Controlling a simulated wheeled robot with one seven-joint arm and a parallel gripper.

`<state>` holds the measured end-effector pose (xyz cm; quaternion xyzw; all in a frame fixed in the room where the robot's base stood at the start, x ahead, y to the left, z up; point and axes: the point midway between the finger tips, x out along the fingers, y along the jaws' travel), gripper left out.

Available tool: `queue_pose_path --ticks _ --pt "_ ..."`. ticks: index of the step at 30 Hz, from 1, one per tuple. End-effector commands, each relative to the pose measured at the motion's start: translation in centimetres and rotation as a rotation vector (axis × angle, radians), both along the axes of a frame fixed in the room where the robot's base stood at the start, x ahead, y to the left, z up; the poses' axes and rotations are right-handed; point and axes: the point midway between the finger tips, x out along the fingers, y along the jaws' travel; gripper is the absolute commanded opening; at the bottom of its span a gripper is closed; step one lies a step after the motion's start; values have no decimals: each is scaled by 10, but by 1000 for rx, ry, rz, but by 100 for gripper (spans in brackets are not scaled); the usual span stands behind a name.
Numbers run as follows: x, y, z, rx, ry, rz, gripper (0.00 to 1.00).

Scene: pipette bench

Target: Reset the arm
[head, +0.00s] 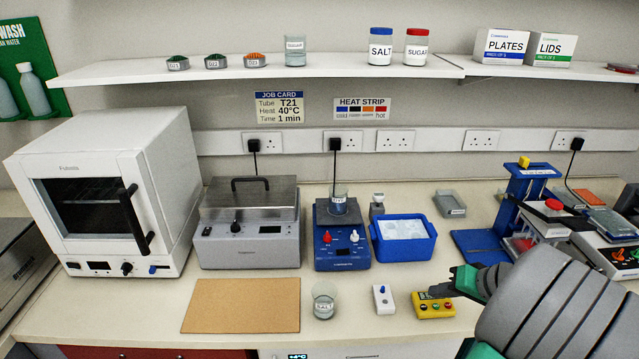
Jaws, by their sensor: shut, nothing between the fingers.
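My gripper (437,291) is in the lower right of the head view, at the end of my grey arm. Its dark fingertips are shut and empty. The gripper hides part of the box's top.
Left of the yellow box are a small white switch box (383,300), a glass beaker (324,306) and a brown mat (240,318). Behind stand a blue hotplate (342,252), a blue ice tray (403,250), a grey bath (249,245) and a white oven (150,165). Blue apparatus (525,185) stands right.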

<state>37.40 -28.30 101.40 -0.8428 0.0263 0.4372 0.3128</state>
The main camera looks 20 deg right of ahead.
Motion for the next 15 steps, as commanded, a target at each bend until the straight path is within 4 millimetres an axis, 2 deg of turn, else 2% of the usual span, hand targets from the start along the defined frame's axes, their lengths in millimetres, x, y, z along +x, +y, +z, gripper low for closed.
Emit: queue_pose_path --ticks 3,7,10,12,15 --pt "-33 0 -39 59 157 -97 0" --pt "-81 5 -71 111 347 -225 0" --pt "-117 13 -78 112 483 -322 0" --pt "-131 26 -75 82 566 -350 0" --pt "-136 46 -64 10 642 -348 0"
